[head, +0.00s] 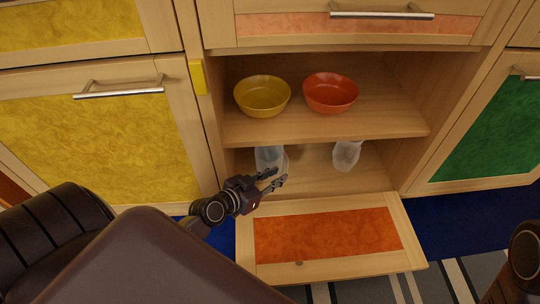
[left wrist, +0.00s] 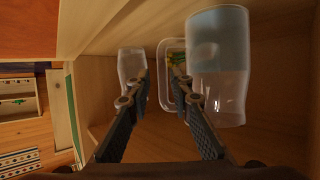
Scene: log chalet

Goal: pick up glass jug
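The nearer one (head: 270,157) is partly hidden behind my left gripper (head: 276,180) and shows large on the right in the left wrist view (left wrist: 218,65). The other vessel (head: 346,155) stands farther right and looks smaller in the left wrist view (left wrist: 131,63). My left gripper (left wrist: 161,90) is open and empty at the compartment's front, its fingers pointing inward. My right gripper is out of view.
A flap door (head: 330,263) with an orange panel is folded down below the compartment. A yellow bowl (head: 262,96) and an orange bowl (head: 330,92) sit on the shelf above.

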